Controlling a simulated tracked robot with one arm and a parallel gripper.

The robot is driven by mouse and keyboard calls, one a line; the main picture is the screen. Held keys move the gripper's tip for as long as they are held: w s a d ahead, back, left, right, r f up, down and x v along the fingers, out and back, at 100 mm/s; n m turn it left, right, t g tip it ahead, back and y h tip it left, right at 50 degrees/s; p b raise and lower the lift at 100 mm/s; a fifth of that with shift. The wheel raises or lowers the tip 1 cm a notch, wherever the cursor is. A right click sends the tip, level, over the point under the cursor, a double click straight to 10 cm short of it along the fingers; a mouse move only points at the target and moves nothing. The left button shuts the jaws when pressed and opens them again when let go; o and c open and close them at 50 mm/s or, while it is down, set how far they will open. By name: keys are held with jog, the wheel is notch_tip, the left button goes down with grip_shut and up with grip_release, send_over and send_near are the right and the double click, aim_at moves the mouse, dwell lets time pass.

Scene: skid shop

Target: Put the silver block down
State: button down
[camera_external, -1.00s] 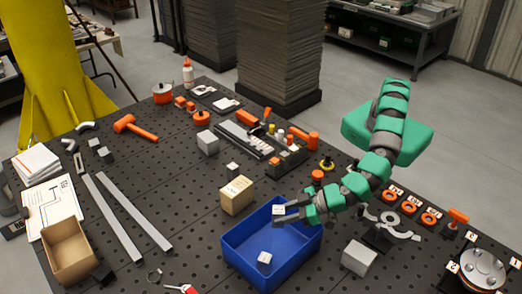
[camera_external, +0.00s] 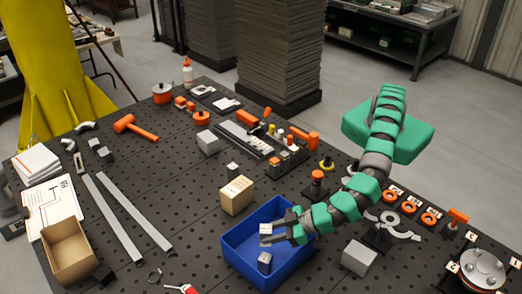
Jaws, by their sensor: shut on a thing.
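My gripper (camera_external: 272,236) is over the blue bin (camera_external: 236,265), inside its outline in the external view. It is shut on a small silver block (camera_external: 266,228), which shows at the fingertips. The fingers hide part of this block. Another small silver-grey block (camera_external: 264,260) lies on the bin's floor, below the gripper in the picture and darker in shade. I cannot tell exactly how high the held block is above the floor.
A cardboard-coloured box (camera_external: 236,196) stands just behind the bin. A larger grey block (camera_external: 358,258) is on the perforated table right of the bin. An open brown box (camera_external: 70,252) and two long metal bars (camera_external: 125,220) lie to the left.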

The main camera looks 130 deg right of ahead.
jog(key=shift+f, duration=0.25)
jog(key=shift+f+p, duration=0.6)
jog(key=shift+p, duration=0.05)
jog(key=c, duration=1)
grip_release()
jog(key=shift+r+b, duration=0.15)
jog(key=shift+b, duration=0.2)
jog(key=shift+r+b, duration=0.25)
jog(key=shift+b, duration=0.15)
jog(key=v, duration=1.2)
jog(key=shift+r+b, duration=0.15)
jog(key=shift+b, duration=0.2)
